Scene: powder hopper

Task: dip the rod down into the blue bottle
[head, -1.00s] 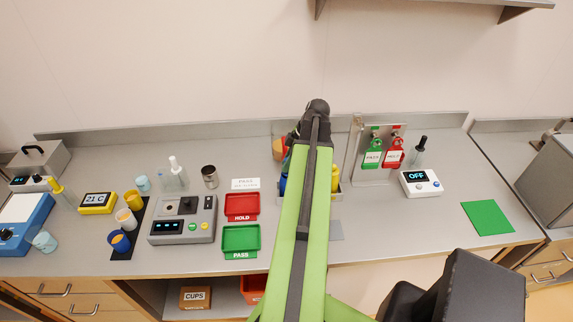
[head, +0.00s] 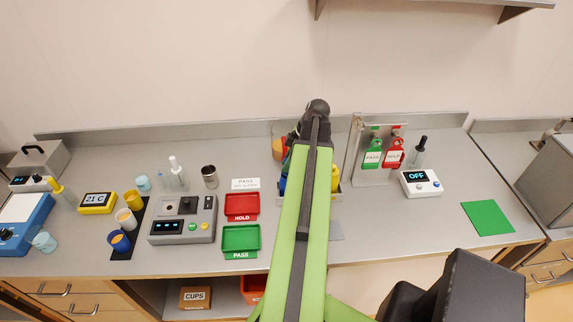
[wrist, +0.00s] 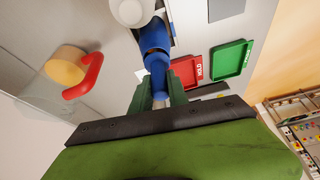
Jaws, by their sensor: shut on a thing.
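In the wrist view the two green fingers of my gripper (wrist: 160,97) are shut on a thin pale piece that looks like the rod (wrist: 160,102). Most of the rod is hidden between and beyond the fingers. The blue bottle (wrist: 154,48) is straight ahead of the fingertips, its narrower end toward them. I cannot tell whether the rod's tip is inside the bottle or only in line with it. In the head view my arm hides the gripper and rod, and only a sliver of blue (head: 283,184) shows left of it.
A tan cylinder with a red handle (wrist: 88,76) stands left in the wrist view. A white rounded thing (wrist: 131,10) is beyond the bottle. A red HOLD tray (head: 241,216) and green PASS tray (head: 240,250) lie left of my arm. A tag stand (head: 374,181) is to the right.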

